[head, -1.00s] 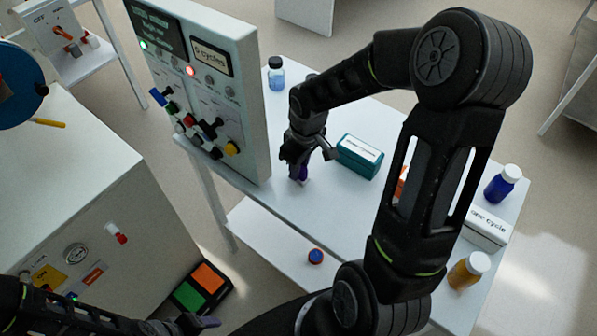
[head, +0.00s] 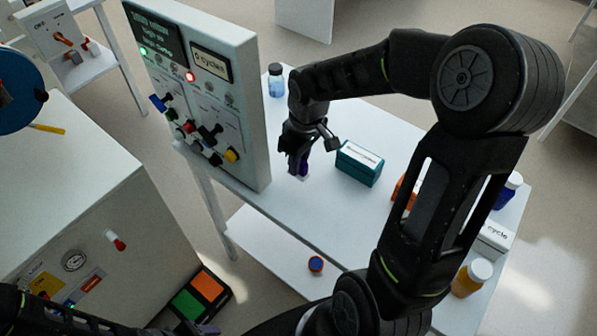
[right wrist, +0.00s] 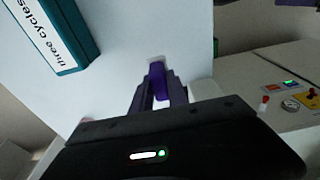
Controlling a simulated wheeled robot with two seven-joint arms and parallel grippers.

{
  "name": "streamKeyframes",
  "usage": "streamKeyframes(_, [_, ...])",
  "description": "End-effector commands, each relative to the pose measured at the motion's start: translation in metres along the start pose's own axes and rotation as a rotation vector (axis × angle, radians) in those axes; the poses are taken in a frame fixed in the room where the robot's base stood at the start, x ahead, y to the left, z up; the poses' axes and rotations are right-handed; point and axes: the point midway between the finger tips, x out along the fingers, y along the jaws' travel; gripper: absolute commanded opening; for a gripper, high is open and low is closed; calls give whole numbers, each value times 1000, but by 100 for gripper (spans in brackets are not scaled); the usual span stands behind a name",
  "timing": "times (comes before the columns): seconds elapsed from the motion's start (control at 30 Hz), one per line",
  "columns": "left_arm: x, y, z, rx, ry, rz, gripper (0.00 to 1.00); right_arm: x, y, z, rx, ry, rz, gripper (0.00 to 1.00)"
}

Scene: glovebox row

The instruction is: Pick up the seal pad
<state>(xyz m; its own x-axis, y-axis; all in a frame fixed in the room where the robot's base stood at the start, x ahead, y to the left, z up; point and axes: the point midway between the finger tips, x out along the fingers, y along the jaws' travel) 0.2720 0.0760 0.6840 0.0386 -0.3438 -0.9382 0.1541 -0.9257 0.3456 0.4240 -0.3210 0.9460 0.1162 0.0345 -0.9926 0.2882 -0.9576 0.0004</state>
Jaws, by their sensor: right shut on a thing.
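My right gripper (head: 300,163) is over the white table in the head view, pointing down close to its top. It is shut on a small purple thing, which I take to be the seal pad (right wrist: 158,83); it shows between the two fingers in the right wrist view. A small pale patch lies just beyond its far end; I cannot tell whether the pad touches it. In the head view the fingers hide most of the pad. My left gripper (head: 205,329) shows only partly at the bottom edge, away from the table; its opening cannot be made out.
A teal box (head: 359,163) stands right of the right gripper. A panel with knobs and lights (head: 200,90) rises at its left. A clear blue bottle (head: 276,82) is behind. An orange-capped or amber bottle (head: 470,279), a white box (head: 495,240) and a blue bottle (head: 508,190) stand at right.

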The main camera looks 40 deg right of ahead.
Motion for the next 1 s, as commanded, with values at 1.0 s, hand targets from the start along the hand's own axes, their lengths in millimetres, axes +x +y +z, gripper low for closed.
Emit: streamKeyframes(1.0, [6,-2,-1,2,2,2,63,-51,0,-6,0,-1,-1,13])
